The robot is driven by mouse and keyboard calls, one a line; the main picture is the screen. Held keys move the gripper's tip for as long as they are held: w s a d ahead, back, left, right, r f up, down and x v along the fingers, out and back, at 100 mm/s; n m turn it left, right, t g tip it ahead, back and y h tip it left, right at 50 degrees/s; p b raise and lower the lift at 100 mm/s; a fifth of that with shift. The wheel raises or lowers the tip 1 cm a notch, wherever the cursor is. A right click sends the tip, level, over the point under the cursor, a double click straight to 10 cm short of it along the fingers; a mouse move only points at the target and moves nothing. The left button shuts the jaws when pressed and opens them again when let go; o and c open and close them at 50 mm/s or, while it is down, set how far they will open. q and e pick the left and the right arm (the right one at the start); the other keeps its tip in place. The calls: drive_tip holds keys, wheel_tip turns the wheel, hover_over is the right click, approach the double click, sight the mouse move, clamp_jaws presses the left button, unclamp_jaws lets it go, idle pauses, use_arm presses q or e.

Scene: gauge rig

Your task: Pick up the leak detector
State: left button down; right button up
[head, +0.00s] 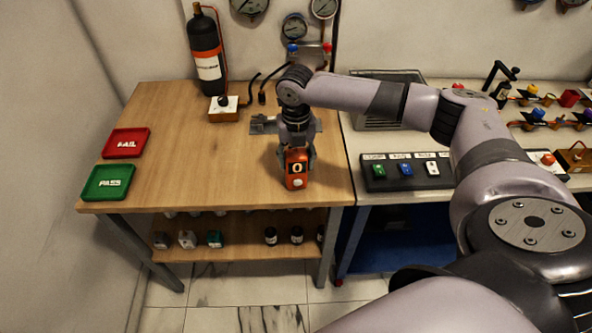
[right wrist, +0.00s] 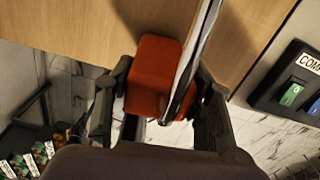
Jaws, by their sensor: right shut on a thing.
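The leak detector (head: 296,170) is an orange handheld unit with a dark display and a pale round button on its front. In the head view it is near the front right edge of the wooden table (head: 190,150). My right gripper (head: 297,158) reaches down from above and is shut on it. In the right wrist view the orange body of the detector (right wrist: 153,75) is between my fingers, with a shiny metal rod along its right side. I cannot tell whether the detector touches the table. My left gripper is not in view.
A red FAIL tray (head: 126,143) and a green PASS tray (head: 108,182) lie at the table's left. A black cylinder (head: 206,55) stands at the back. A dark switch panel (head: 405,171) is on the white bench to the right. The table's middle is clear.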

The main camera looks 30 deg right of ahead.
clamp_jaws()
idle(0.3)
drive_tip(key=shift+r, duration=0.2)
